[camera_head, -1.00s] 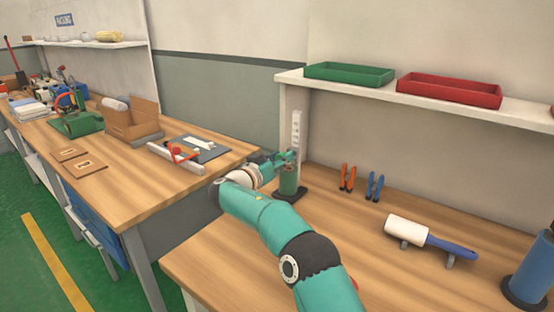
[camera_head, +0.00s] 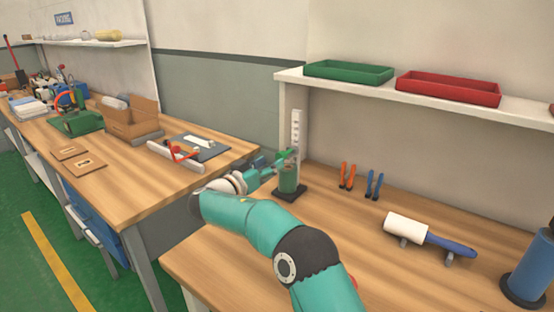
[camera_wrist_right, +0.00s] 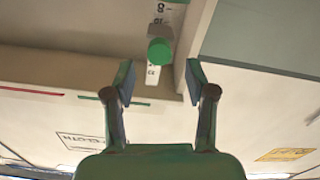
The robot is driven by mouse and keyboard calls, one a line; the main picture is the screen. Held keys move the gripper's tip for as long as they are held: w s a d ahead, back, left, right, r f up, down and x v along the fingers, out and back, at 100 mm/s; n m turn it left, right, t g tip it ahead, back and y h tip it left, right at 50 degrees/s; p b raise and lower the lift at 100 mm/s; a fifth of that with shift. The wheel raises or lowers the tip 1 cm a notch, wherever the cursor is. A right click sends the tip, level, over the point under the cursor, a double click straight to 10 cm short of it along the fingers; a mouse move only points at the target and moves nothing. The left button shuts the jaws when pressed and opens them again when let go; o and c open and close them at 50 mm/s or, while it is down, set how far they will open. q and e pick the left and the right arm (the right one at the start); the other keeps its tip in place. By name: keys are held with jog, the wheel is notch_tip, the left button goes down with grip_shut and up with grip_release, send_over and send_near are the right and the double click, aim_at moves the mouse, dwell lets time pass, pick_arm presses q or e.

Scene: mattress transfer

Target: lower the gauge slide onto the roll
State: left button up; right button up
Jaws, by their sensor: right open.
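The gauge is a white upright scale (camera_head: 296,128) on a dark base at the back left of the near bench. A green roll (camera_head: 288,182) stands upright on that base. The gauge slide (camera_head: 291,154) is small in the head view, close above the roll; whether they touch I cannot tell. In the right wrist view the slide's green knob (camera_wrist_right: 159,51) sits in front of the marked scale. My right gripper (camera_wrist_right: 159,82) is open, its two fingers apart with nothing between them, with the knob beyond the gap. My left gripper is not in view.
Orange-handled pliers (camera_head: 347,176), blue-handled pliers (camera_head: 374,186), a white roller with a blue handle (camera_head: 428,235) and a blue cylinder (camera_head: 533,266) are on the near bench. A shelf above holds a green tray (camera_head: 349,72) and a red tray (camera_head: 448,88).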

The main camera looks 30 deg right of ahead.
jog(key=v, duration=0.6)
jog(key=shift+s, duration=0.1)
